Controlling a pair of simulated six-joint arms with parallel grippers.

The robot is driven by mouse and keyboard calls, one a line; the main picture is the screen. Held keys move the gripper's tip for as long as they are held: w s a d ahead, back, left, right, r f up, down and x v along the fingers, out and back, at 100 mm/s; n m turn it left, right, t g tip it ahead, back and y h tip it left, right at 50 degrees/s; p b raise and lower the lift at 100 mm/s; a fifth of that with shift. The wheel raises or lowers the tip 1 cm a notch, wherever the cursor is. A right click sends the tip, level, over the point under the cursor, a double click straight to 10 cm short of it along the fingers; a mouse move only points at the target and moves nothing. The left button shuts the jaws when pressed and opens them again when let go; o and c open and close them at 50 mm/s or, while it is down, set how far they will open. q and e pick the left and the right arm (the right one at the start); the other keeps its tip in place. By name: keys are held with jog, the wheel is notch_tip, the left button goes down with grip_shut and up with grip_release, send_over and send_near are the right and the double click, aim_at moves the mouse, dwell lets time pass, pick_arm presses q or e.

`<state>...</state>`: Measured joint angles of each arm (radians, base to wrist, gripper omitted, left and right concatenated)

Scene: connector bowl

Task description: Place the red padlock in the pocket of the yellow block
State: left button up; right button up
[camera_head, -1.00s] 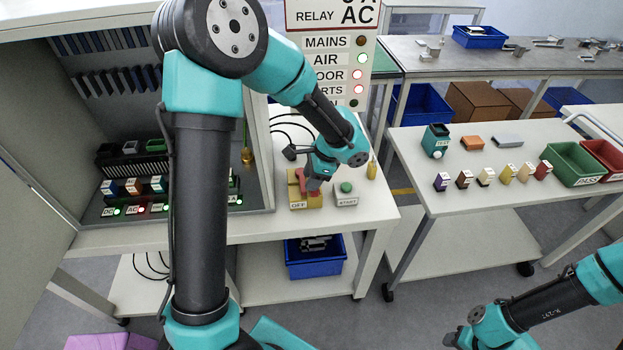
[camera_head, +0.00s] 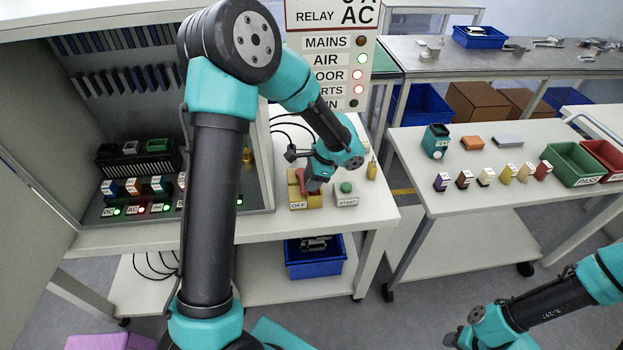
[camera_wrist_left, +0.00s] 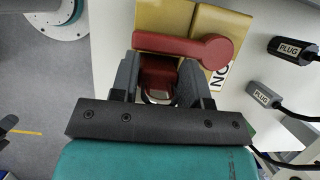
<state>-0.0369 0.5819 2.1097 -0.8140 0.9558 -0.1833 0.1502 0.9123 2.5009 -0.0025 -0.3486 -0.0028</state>
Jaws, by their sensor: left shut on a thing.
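The yellow block (camera_head: 314,201) stands on the white bench with an OFF label on its front. It also shows in the left wrist view (camera_wrist_left: 165,14), with a red lever (camera_wrist_left: 185,47) lying across it. My left gripper (camera_head: 312,186) is at the block, beside the lever. In the left wrist view its fingers (camera_wrist_left: 158,82) are shut on the red padlock (camera_wrist_left: 158,76), whose metal shackle shows on the near side. The pocket is hidden, so I cannot tell whether the padlock touches it. My right gripper (camera_head: 455,338) is low at the right, its fingers unclear.
A START button box (camera_head: 346,195) stands right of the block. Two plugs (camera_wrist_left: 292,50) with black cables lie near the block. The relay cabinet (camera_head: 60,130) is at the left. A second table (camera_head: 480,200) at the right holds small coloured blocks and bins.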

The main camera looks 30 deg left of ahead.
pick_arm(q)
jog(key=shift+f, duration=0.2)
jog(key=o, duration=1)
jog(key=shift+c, duration=0.2)
jog(key=shift+r, duration=0.15)
jog(key=v, duration=1.2)
